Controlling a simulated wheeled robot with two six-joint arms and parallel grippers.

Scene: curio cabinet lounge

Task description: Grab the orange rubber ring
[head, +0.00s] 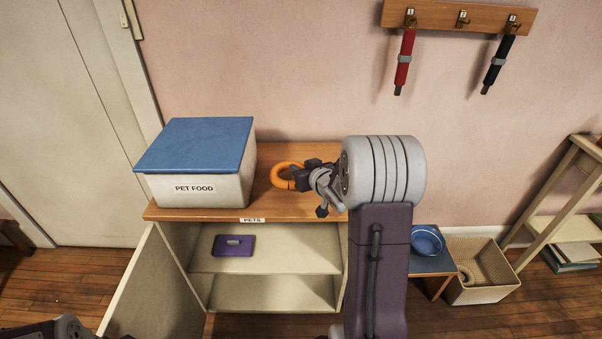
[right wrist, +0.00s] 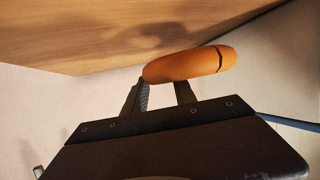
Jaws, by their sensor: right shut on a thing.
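The orange rubber ring (head: 283,175) shows over the wooden top of the pet cabinet, just right of the pet food box. My right gripper (head: 294,178) is shut on the right side of the ring. In the right wrist view the ring (right wrist: 190,65) sits across the fingertips (right wrist: 165,90), with a dark line near its right end. I cannot tell whether the ring still touches the cabinet top. My left gripper is not in view; only a part of my left arm shows at the bottom left.
The pet food box (head: 200,190) with a blue lid stands on the cabinet top (head: 240,211). The cabinet door (head: 150,290) hangs open. A purple object (head: 233,245) lies on the shelf.

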